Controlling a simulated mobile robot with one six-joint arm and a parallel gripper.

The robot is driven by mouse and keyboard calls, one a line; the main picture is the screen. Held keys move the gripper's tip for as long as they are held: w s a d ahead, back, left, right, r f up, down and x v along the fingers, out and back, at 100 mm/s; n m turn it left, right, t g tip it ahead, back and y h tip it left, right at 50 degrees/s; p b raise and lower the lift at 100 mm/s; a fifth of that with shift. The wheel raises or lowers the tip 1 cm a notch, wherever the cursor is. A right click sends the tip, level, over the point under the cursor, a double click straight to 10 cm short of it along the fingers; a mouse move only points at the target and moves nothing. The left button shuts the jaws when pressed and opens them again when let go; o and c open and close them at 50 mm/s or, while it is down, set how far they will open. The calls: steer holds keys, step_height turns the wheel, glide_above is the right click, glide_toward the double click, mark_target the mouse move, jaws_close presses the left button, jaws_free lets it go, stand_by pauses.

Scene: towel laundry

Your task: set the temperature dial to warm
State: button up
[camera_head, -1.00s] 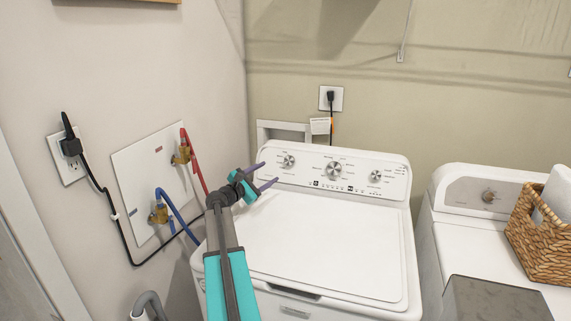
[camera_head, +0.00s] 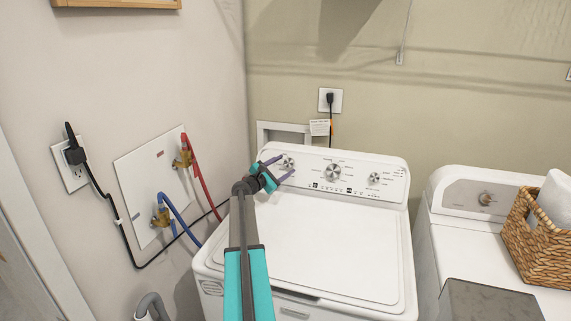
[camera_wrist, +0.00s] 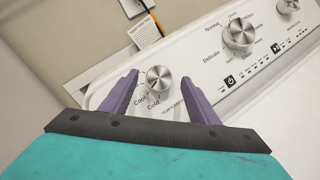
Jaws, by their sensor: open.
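The temperature dial (camera_head: 287,163) is the silver knob at the left end of the white washer's control panel (camera_head: 312,166). In the wrist view the dial (camera_wrist: 158,79) has the labels "Cool" and "Cold" at its lower left and part of the word "temperature" below it. The rest of its labels are hidden. My gripper (camera_head: 283,166) is open and empty, its purple fingers pointing at the panel. In the wrist view the fingers (camera_wrist: 160,92) stand on either side of the dial. I cannot tell whether they touch it.
The larger middle knob (camera_head: 333,172) and a right knob (camera_head: 374,178) sit farther along the panel. The washer lid (camera_head: 330,245) is closed and clear. Hoses (camera_head: 200,170) run along the left wall. A dryer (camera_head: 480,230) with a wicker basket (camera_head: 545,240) stands at the right.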

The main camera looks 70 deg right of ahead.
mark_target(289, 163)
steer(key=shift+x, duration=1.15)
steer(key=shift+c, duration=0.3)
steer(key=c, duration=1)
steer(key=shift+o, duration=0.2)
steer(key=shift+w+f+m+g+b, duration=0.15)
steer(key=shift+m+g+b, duration=0.15)
steer(key=shift+m, duration=0.3)
steer(key=m+g+y+b, duration=0.1)
steer(key=m+b, duration=0.1)
steer(key=m, duration=0.1)
steer(key=shift+y, duration=0.4)
steer(key=shift+r+m+g+y+b, duration=0.15)
steer(key=shift+m+y+b, duration=0.55)
steer(key=shift+m, duration=0.5)
steer(key=shift+r+m+g+y+b, duration=0.15)
steer(key=shift+m+y+b, duration=0.55)
steer(key=shift+m, duration=0.5)
